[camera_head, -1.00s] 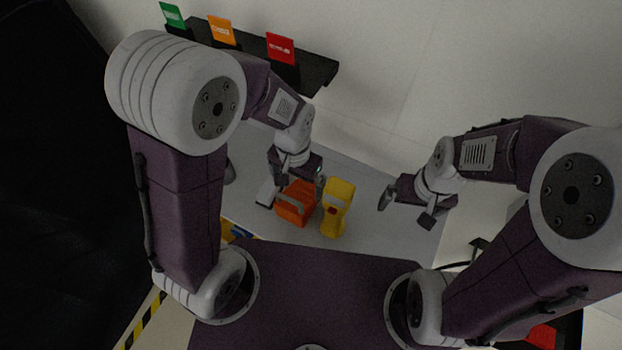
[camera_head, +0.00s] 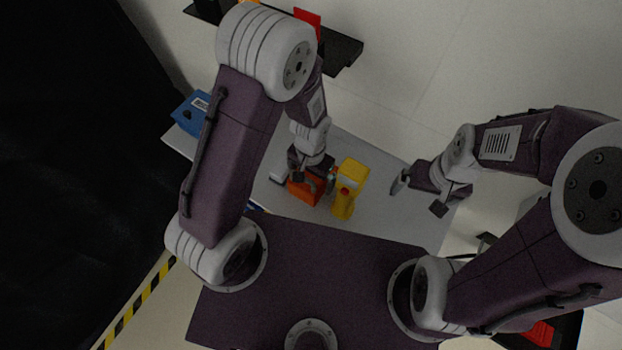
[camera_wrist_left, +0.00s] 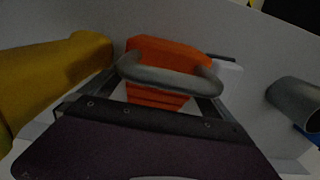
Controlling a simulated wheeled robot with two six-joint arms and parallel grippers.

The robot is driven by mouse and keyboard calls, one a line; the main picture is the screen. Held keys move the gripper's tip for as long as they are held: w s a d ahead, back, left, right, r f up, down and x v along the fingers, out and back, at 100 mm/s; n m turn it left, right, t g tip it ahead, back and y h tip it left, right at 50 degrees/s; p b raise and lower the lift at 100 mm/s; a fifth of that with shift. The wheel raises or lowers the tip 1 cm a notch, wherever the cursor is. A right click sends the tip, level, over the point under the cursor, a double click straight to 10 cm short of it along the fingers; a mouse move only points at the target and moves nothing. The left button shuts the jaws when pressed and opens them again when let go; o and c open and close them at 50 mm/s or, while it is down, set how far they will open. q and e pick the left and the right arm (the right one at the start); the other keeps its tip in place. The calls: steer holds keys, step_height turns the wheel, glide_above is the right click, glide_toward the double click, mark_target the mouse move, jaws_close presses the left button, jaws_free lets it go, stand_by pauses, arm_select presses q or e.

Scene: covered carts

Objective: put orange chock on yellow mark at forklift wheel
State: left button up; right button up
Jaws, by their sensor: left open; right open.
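The orange chock (camera_head: 303,193) sits on the grey cart top (camera_head: 385,226), with a grey handle across it. It also shows in the left wrist view (camera_wrist_left: 165,52), straight ahead, with its handle (camera_wrist_left: 170,78) close to the jaws. My left gripper (camera_head: 313,178) is open, right over the chock, and partly hides it in the head view. I cannot tell whether its fingers touch the handle. My right gripper (camera_head: 420,196) is open and empty over the right part of the cart top. I see no forklift wheel or yellow mark.
A yellow object (camera_head: 348,188) stands close to the right of the chock. A blue box (camera_head: 189,114) is at the cart's far left corner. A black rack (camera_head: 343,52) with coloured tags is behind. Black-yellow striped tape (camera_head: 137,305) runs along the floor at left.

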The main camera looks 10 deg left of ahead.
mark_target(311, 176)
arm_select(q)
steer(key=shift+w, duration=0.1)
steer(key=c, duration=2)
step_height(311, 176, up, 10)
steer(key=shift+r, duration=0.1)
